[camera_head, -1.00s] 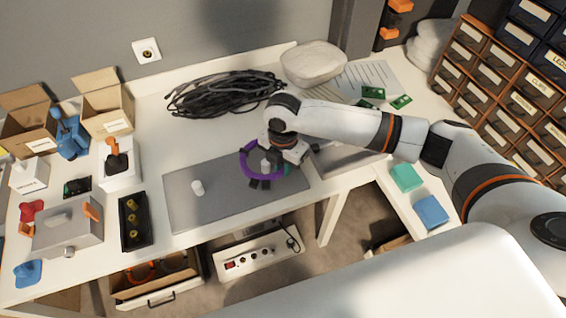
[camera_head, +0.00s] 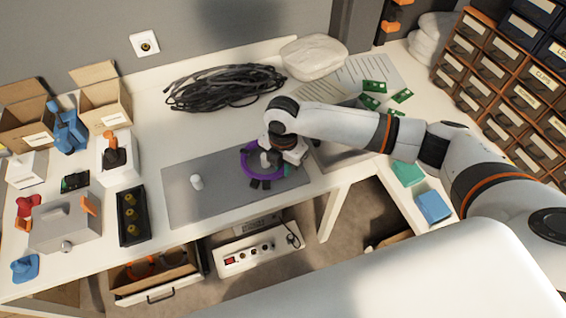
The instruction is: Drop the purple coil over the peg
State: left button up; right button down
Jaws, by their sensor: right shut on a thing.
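The purple coil (camera_head: 244,164) is a ring held over the right part of the grey mat (camera_head: 225,196). My right gripper (camera_head: 262,182) is shut on it, with dark fingers at the coil's front and right side. A short white peg (camera_head: 265,159) shows inside the coil's outline. I cannot tell whether the coil is around this peg or still above it. Another short white peg (camera_head: 196,182) stands bare on the left part of the mat. The gripper and wrist hide the coil's right side. My left gripper is not in view.
A black cable bundle (camera_head: 222,88) lies behind the mat. A black tray (camera_head: 131,216) with several yellowish pieces is to its left. Green boards (camera_head: 374,87) lie at the back right. An open drawer (camera_head: 155,278) is below the table's front edge. The mat's middle is clear.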

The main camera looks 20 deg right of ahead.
jog(key=shift+f+b, duration=0.3)
jog(key=shift+f, duration=0.5)
jog(key=c, duration=1.2)
grip_release()
jog(key=shift+r, duration=0.15)
notch_tip(320, 180, up, 12)
